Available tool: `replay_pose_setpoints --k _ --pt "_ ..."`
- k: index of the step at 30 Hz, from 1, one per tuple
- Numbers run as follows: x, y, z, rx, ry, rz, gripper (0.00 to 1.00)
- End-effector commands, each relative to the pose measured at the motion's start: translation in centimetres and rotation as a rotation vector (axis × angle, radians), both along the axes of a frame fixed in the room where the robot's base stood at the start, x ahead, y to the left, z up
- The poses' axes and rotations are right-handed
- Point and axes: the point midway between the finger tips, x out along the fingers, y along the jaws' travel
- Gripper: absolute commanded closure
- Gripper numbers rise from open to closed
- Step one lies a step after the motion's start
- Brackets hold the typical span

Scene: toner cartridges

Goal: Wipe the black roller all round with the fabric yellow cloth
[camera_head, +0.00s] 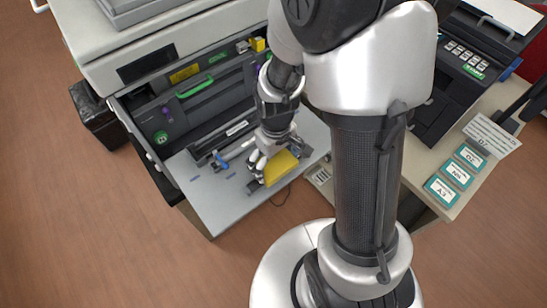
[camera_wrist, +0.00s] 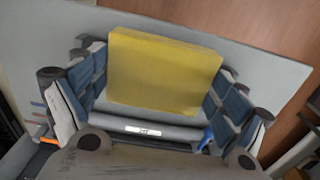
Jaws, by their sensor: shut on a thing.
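The yellow cloth (camera_head: 281,168) is a flat, block-like piece in my gripper (camera_head: 267,163), over the grey open shelf of the printer. In the wrist view the cloth (camera_wrist: 165,70) sits between the two fingers of my gripper (camera_wrist: 160,85), which are shut on it. A long dark bar (camera_head: 222,141), which looks like the black roller, lies at the inner side of the shelf, left of my gripper. A blue part is at its near end. My wrist hides part of this area. I cannot tell whether the cloth touches the roller.
The printer's open front (camera_head: 200,90) with green handles rises behind the shelf (camera_head: 215,200). A black bin (camera_head: 97,115) stands at the left. Teal-edged cards (camera_head: 456,174) lie on the counter at the right. Small blue pieces lie on the shelf's left part, otherwise bare.

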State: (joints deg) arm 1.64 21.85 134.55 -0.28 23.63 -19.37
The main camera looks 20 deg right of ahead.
Motion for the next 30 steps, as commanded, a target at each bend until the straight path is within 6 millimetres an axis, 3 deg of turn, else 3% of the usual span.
replay_pose_setpoints --k 30 --pt "-2.4 -0.7 0.1 0.0 0.002 0.0 0.28"
